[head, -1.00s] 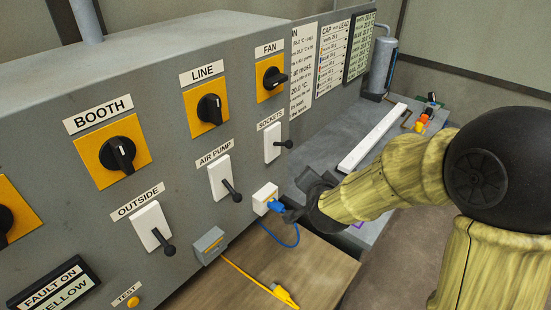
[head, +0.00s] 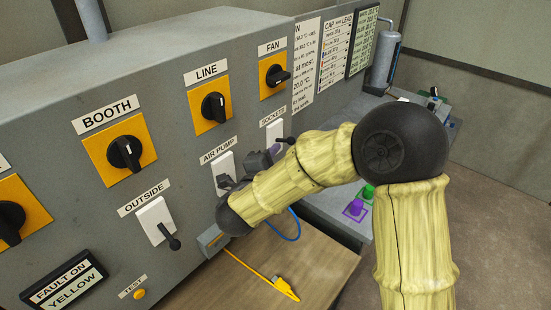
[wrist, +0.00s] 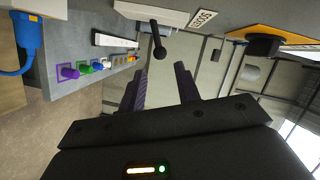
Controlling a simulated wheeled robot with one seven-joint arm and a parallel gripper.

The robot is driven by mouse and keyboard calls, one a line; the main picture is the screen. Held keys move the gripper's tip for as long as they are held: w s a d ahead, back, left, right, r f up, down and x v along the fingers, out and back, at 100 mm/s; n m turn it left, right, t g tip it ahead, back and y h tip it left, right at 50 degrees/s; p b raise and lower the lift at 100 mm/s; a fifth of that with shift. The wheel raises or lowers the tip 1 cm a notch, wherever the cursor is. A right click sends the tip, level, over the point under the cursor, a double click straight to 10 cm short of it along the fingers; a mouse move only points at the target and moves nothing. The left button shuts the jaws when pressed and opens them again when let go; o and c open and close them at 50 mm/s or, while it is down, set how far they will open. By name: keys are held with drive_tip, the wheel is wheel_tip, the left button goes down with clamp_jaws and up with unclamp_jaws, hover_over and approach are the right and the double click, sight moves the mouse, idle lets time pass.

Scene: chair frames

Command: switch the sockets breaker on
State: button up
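The sockets breaker (head: 274,134) is a white plate with a black knobbed lever (head: 288,141) on the grey panel, under the SOCKETS label (head: 273,114). The lever sticks out from the plate and slants slightly down in the head view. In the wrist view its round knob (wrist: 159,53) shows just beyond the gap between my fingertips, apart from them as far as I can tell. My gripper (wrist: 160,70) is open and empty, with its two dark fingers spread. In the head view my gripper (head: 266,155) is just below left of the lever, partly hidden by my arm.
The air pump breaker (head: 223,172) is close beside my gripper, its lever partly hidden by my arm. The outside breaker (head: 157,222) is further left. Rotary switches, including LINE (head: 212,106) and FAN (head: 276,76), are above. A blue plug (wrist: 28,40) and cable are below.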

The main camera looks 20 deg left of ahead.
sight(289, 143)
drive_tip(key=w, duration=0.5)
drive_tip(key=w+d+f+p, duration=0.1)
drive_tip(key=w, duration=0.2)
drive_tip(key=c, duration=0.5)
